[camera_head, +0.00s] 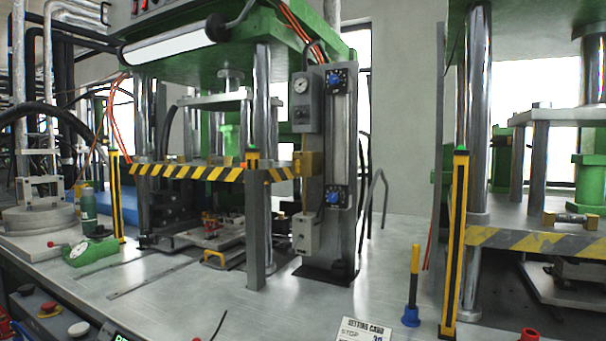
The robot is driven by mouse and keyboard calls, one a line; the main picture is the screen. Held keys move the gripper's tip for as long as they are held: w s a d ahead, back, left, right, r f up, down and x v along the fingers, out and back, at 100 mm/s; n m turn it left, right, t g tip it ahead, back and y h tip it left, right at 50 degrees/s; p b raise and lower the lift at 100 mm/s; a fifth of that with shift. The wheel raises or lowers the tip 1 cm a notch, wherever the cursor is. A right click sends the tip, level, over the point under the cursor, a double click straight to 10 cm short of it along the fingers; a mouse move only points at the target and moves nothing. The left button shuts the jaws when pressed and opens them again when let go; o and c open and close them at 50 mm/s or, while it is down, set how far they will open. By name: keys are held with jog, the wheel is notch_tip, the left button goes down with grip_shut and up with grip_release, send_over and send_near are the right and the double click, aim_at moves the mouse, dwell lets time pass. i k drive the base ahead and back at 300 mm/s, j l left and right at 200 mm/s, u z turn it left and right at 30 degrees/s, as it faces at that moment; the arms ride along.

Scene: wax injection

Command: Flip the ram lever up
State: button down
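No part clearly shows as the ram lever. A grey panel (332,150) stands on the right side of the green press (190,52). It carries a grey box with a round gauge (300,85) near its top and a small pale switch box (305,233) lower down. Two blue knobs sit on the panel, an upper one (336,81) and a lower one (333,196). Any lever on these boxes is too small to tell whether it is up or down. My gripper is not in view.
A second press (530,240) fills the right.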

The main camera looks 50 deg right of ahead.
aim_at(290, 252)
jog(key=z, duration=1.6)
